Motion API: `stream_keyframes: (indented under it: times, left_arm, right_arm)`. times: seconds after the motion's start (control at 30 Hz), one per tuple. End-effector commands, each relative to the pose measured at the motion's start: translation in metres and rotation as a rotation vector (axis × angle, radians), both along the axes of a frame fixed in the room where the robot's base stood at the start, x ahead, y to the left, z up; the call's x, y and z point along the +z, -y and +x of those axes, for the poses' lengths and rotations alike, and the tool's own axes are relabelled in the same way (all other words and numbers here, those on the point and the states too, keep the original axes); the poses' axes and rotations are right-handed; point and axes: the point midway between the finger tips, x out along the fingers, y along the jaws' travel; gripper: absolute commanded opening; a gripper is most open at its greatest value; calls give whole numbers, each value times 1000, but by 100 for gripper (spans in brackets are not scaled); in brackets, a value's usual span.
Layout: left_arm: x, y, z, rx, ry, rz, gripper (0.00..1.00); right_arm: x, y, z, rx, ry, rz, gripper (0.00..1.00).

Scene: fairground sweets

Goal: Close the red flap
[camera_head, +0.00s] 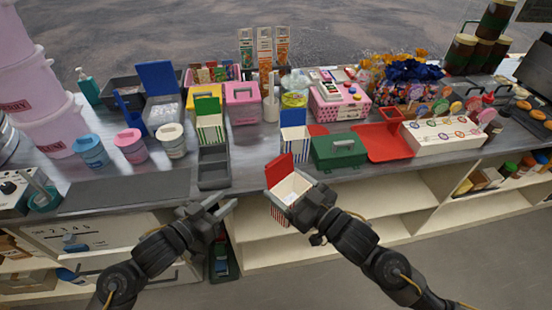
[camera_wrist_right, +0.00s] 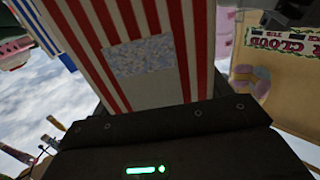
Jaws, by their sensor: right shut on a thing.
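A striped box (camera_head: 293,188) with a raised red flap (camera_head: 280,170) is at the front edge of the counter. The flap stands up at its back left, and the top looks open with a pale inside. My right gripper (camera_head: 291,203) is shut on this box from the front right. In the right wrist view, the box's red and white striped side (camera_wrist_right: 185,50) fills the space before the gripper, with a grey speckled patch on it; the fingertips are hidden. My left gripper (camera_head: 212,209) is open and empty, left of the box and apart from it.
Similar boxes with a green flap (camera_head: 207,106) and a blue flap (camera_head: 294,117) stand open behind. A green case (camera_head: 339,152) and a red tray (camera_head: 384,143) lie to the right. A dark divided tray (camera_head: 213,168) lies to the left. Shelves (camera_head: 330,205) are below the counter.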

Motion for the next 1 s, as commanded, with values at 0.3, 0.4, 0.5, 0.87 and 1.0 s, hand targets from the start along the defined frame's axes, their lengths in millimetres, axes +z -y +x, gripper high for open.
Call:
stream_keyframes:
  times: [0.3, 0.4, 0.5, 0.87, 1.0]
  left_arm:
    - [104, 42, -38, -138, 105, -128, 35]
    - [116, 47, -46, -157, 116, -143, 35]
    - [121, 49, -49, -166, 121, -150, 35]
    - [122, 71, -30, -166, 121, -154, 35]
    - [122, 93, -12, -166, 120, -155, 35]
  right_arm:
    - [0, 0, 0, 0, 1, 1, 44]
    - [0, 0, 0, 0, 1, 1, 44]
    - [0, 0, 0, 0, 1, 1, 44]
    - [0, 0, 0, 0, 1, 1, 44]
    - [0, 0, 0, 0, 1, 1, 44]
